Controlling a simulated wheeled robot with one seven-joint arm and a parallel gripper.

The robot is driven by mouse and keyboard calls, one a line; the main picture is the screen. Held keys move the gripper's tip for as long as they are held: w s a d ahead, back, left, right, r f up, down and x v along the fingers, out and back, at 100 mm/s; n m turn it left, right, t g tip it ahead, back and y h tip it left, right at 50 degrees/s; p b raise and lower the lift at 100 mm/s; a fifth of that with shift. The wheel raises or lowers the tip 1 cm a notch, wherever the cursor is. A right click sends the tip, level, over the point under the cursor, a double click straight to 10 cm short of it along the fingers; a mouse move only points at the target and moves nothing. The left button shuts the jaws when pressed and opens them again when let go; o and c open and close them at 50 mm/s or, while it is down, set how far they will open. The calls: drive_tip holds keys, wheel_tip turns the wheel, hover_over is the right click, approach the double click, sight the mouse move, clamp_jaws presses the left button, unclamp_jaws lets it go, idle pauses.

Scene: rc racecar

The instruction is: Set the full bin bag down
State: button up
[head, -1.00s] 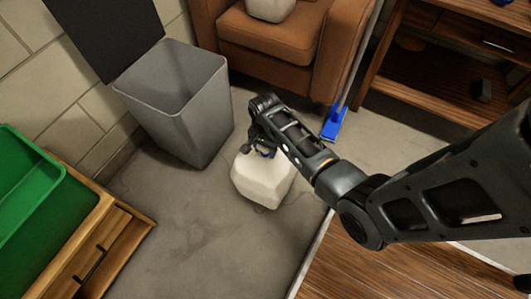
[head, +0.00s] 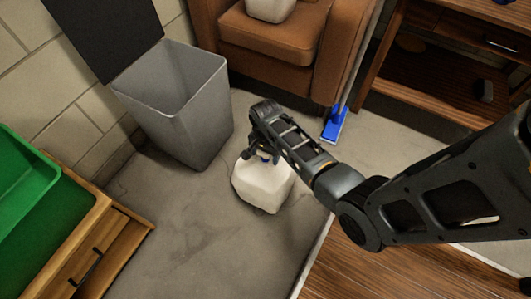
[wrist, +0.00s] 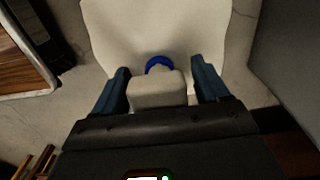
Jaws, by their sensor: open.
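The full bin bag (head: 263,187) is a white, boxy bag with a blue tie at its top. It stands on the grey floor in the head view, to the right of the grey bin. In the wrist view the white bag (wrist: 155,35) fills the upper middle, with its blue tie (wrist: 159,64) and pale top knob (wrist: 157,90) between my fingers. My gripper (head: 262,152) is just above the bag; in the wrist view my gripper (wrist: 160,88) is open, with one finger on each side of the knob and a gap beside each.
An open grey bin (head: 185,110) with a dark raised lid (head: 105,35) stands to the left. A brown armchair (head: 285,45) holding another white bag (head: 270,8) is behind. A blue broom head (head: 334,124), a wooden shelf (head: 440,90) and a green tray (head: 35,190) surround clear floor.

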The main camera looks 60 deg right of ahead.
wheel_tip(320, 180, up, 12)
drive_tip(key=p, duration=0.5)
drive_tip(key=shift+r, duration=0.1)
drive_tip(key=s+a+r+n+t+h, duration=0.25)
drive_tip(key=s+a+n+t, duration=0.55)
drive_tip(key=s+a, duration=0.45)
drive_tip(key=s+a+r+n+t, duration=0.2)
drive_tip(key=s+r+n, duration=0.1)
drive_tip(key=r, duration=0.6)
drive_tip(key=s+a+r+n+t+y, duration=0.1)
drive_tip(key=s+a+r+n+t, duration=0.1)
drive_tip(key=r, duration=0.7)
drive_tip(key=s+a+r+n+t+y, duration=0.1)
drive_tip(key=s+a+r+n+t, duration=0.1)
drive_tip(key=s+r, duration=0.4)
wheel_tip(320, 180, up, 4)
drive_tip(key=n+t, duration=0.1)
drive_tip(key=n, duration=0.1)
drive_tip(key=shift+a+f+n, duration=0.15)
drive_tip(key=shift+a+n, duration=0.05)
drive_tip(key=shift+n, duration=0.1)
drive_tip(key=shift+y, duration=0.25)
